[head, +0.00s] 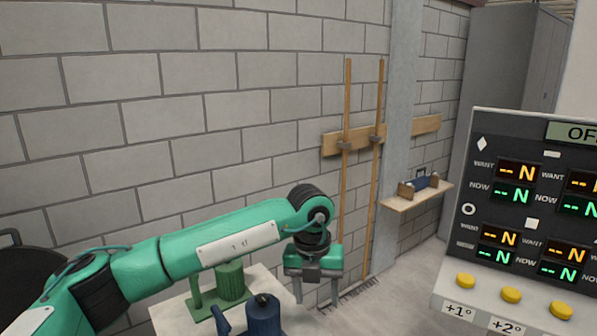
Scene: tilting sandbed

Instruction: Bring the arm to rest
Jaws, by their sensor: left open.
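My left arm (215,248) is green with dark joints and reaches in from the lower left. My left gripper (317,292) hangs from its end and points down, with its fingers apart and nothing between them. It is at the right side of a white-topped table (172,318). My right gripper is not in the head view.
A green object (230,281) and a dark blue object (263,314) stand on the table, left of the gripper. A control panel (520,210) with yellow buttons stands at the right. Wooden poles (345,190) lean on the block wall, beside a small shelf (417,196).

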